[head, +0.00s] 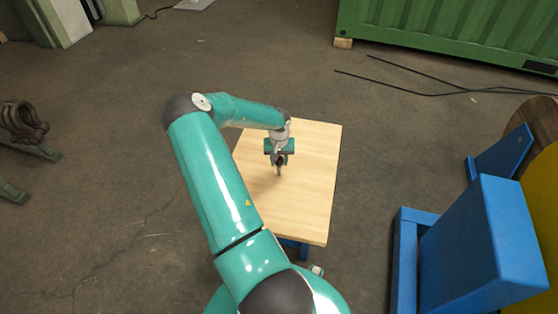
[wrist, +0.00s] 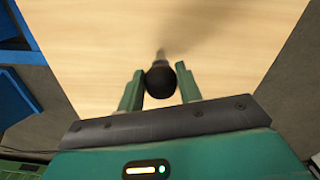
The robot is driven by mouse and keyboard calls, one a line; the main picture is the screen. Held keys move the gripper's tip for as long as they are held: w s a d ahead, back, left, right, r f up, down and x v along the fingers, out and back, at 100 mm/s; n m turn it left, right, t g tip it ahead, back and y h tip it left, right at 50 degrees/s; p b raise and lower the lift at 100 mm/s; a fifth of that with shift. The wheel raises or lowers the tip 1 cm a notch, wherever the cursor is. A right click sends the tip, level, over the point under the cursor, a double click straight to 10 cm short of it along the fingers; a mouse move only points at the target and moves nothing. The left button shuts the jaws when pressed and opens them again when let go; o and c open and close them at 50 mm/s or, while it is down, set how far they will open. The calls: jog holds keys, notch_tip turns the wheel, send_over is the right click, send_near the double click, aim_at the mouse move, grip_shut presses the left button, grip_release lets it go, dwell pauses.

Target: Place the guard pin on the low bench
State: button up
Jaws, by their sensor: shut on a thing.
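My gripper (head: 279,160) is over the wooden top of the low bench (head: 310,190), near its middle. In the wrist view my gripper (wrist: 160,88) is shut on the guard pin (wrist: 160,80), which has a round black head between the two green fingers. The pin's grey shank points away from the camera toward the bench top (wrist: 100,40). In the head view the pin (head: 279,172) hangs upright below the fingers. I cannot tell whether its tip touches the wood.
A blue frame (head: 470,250) with a yellow part (head: 543,200) stands to the right of the bench. A green container (head: 450,35) is at the back, with black cables (head: 420,88) on the floor before it. The bench top around the pin is clear.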

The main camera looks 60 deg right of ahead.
jog(key=shift+f, duration=0.2)
jog(key=o, duration=1.1)
jog(key=shift+c, duration=0.2)
notch_tip(320, 180, up, 12)
jog(key=shift+r, duration=0.15)
